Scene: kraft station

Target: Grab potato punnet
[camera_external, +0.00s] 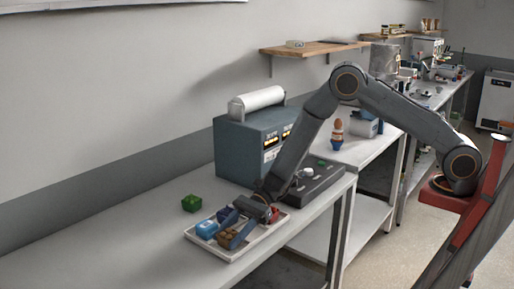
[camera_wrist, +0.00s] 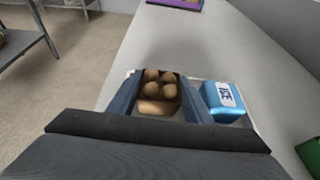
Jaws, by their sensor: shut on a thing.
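The potato punnet (camera_external: 227,238) holds several brown potatoes and sits at the tray's front edge in the external view. In the wrist view the potatoes (camera_wrist: 158,92) show between the two blue-grey fingers. My gripper (camera_wrist: 160,98) is shut on the punnet, one finger on each side. In the external view my gripper (camera_external: 240,222) reaches down from the upper right onto the punnet. The punnet's lower walls are hidden by the fingers, and I cannot tell whether it is clear of the tray.
The pale tray (camera_external: 257,239) also holds a blue ice pack (camera_external: 206,229), labelled ICE in the wrist view (camera_wrist: 223,100), and a red item (camera_external: 275,214). A green block (camera_external: 191,203) lies behind it. A blue-grey machine (camera_external: 240,150) stands at the back. The table's left is clear.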

